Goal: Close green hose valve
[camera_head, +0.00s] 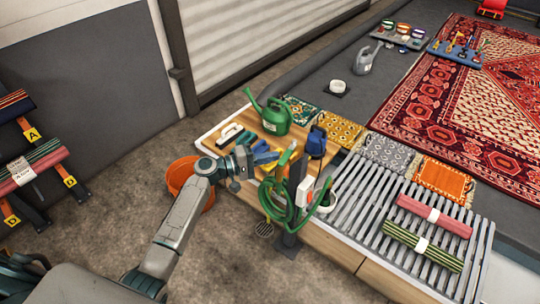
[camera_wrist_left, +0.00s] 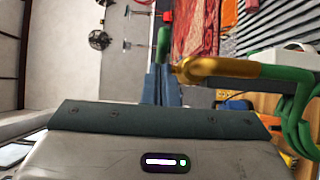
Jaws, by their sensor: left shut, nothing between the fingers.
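The green valve handle (camera_head: 284,157) stands at the top of the hose post, above the coiled green hose (camera_head: 275,203). In the left wrist view the green handle (camera_wrist_left: 163,45) shows beside the end of a brass pipe (camera_wrist_left: 220,68), roughly crosswise to it. The hose continues from the pipe's other end. My left gripper (camera_head: 267,157) is shut and empty, just left of the handle in the head view. Its blue fingers (camera_wrist_left: 161,86) lie together close to the handle and brass end in the wrist view; I cannot tell if they touch. My right gripper is out of view.
An orange bucket (camera_head: 188,183) is below my left arm. A slatted rack (camera_head: 372,205) with rolled textiles lies to the right.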

